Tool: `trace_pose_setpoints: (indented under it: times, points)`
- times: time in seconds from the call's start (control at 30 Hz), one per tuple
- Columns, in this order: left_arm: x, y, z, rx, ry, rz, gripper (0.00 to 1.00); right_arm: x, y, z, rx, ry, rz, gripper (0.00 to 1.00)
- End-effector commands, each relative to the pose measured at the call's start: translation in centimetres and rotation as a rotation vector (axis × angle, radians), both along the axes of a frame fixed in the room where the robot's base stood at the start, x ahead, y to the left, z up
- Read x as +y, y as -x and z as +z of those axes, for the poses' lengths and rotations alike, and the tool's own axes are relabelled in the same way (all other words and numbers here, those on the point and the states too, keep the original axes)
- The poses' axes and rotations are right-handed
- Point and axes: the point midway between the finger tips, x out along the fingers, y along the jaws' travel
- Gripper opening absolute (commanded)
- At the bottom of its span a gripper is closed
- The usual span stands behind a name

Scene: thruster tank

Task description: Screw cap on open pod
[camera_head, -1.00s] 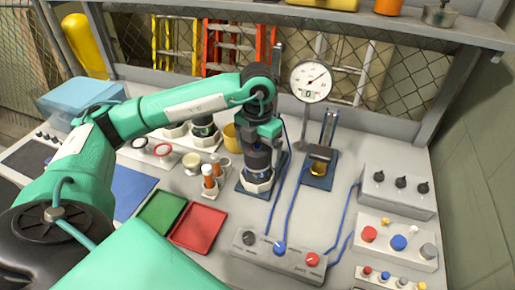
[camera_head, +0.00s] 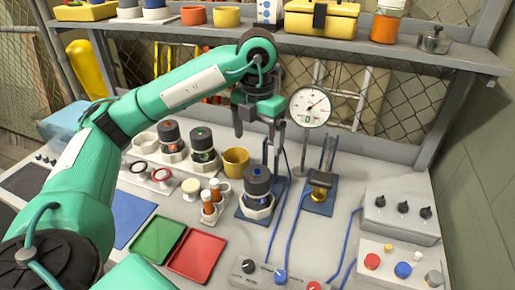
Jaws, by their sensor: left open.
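My left gripper (camera_head: 258,140) is open and empty, raised above a dark pod with a blue mark on top (camera_head: 257,182). That pod stands upright in a white holder (camera_head: 254,208) on a blue base plate; the gripper is apart from it. Two similar dark pods, one with a red mark (camera_head: 169,135) and one with a green mark (camera_head: 203,142), stand upright in a white rack behind left. I cannot tell which is a loose cap. My right gripper is out of view.
A yellow cup (camera_head: 235,162), two orange-brown vials (camera_head: 210,198), a green tray (camera_head: 158,239) and a red tray (camera_head: 197,255) are nearby. A dial gauge (camera_head: 308,106) stands just right of the gripper. Blue cables and control boxes (camera_head: 398,203) lie right. A shelf (camera_head: 390,48) overhangs the back.

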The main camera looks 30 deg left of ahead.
Motion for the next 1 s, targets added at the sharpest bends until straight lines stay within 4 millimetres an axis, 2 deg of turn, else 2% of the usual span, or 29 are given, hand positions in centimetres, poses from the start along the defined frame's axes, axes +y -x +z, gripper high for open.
trace_pose_setpoints:
  times: [0.13, 0.23, 0.37, 0.47, 1.0]
  points:
    - [0.0, 0.0, 1.1, -0.001, 0.0, 0.0, 0.9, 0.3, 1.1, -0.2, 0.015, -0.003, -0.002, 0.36]
    - [0.0, 0.0, 1.4, 0.0, 0.0, -0.005, 0.9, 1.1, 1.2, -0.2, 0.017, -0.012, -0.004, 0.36]
    - [0.0, 0.0, 1.6, 0.001, 0.001, -0.085, 0.9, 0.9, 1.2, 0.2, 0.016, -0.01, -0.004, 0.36]
    - [0.0, -0.1, 1.6, 0.002, 0.002, -0.231, 0.9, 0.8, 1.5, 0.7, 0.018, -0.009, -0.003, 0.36]
    - [0.0, -0.2, 1.4, 0.001, 0.004, -1.3, 0.9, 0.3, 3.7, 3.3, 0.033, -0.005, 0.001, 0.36]
